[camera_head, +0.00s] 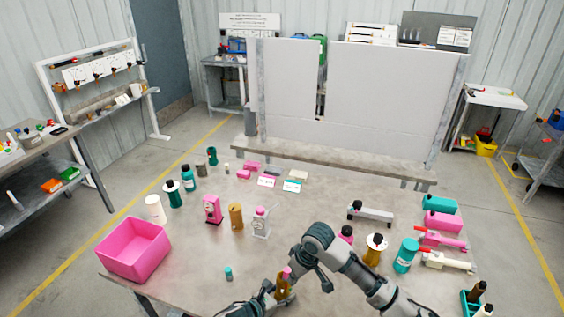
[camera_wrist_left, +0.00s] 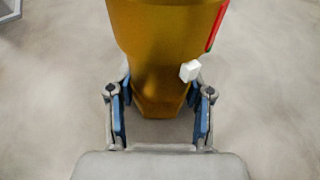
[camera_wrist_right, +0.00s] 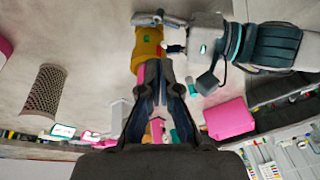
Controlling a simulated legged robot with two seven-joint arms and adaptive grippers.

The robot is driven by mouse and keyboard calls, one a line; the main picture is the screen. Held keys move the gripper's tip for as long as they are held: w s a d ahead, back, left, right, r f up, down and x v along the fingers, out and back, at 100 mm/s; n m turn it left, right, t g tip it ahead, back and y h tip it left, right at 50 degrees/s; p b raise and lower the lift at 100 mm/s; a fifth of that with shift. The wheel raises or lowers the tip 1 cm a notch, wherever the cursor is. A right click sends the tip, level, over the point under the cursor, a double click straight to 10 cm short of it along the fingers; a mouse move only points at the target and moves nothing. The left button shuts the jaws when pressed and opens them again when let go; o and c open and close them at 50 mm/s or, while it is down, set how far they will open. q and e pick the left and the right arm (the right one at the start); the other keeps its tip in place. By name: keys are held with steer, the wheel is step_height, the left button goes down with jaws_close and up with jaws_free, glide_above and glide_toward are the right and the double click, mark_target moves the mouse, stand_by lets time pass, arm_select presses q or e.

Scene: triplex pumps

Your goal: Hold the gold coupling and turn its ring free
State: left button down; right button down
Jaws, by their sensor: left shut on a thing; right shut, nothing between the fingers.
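The gold coupling (camera_head: 282,290) is near the front edge of the table in the head view, with a pink ring (camera_head: 286,272) at its top. In the left wrist view the gold body (camera_wrist_left: 165,50) sits between the blue pads of my left gripper (camera_wrist_left: 160,118), which is shut on it. A red strip (camera_wrist_left: 217,27) and a small white block (camera_wrist_left: 189,71) show beside it. In the right wrist view, my right gripper (camera_wrist_right: 155,70) is shut and empty, its tips close to the pink end of the gold coupling (camera_wrist_right: 147,45). I cannot tell whether they touch.
A pink bin (camera_head: 135,250) stands at the table's left front. Another gold part (camera_head: 236,216) stands between pink and white pumps. A gold part with a white flange (camera_head: 374,252) and a teal cylinder (camera_head: 406,256) stand right of my arm. A small teal piece (camera_head: 228,273) lies left.

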arm_select(q)
steer(key=shift+f, duration=0.15)
arm_select(e)
steer(key=shift+r, duration=0.7)
step_height(320, 180, down, 6)
steer(key=w+d, duration=0.1)
steer(key=shift+w+d+f, duration=0.2)
steer(key=shift+w+a, duration=0.1)
steer(key=shift+a, duration=0.05)
stand_by(0.7)
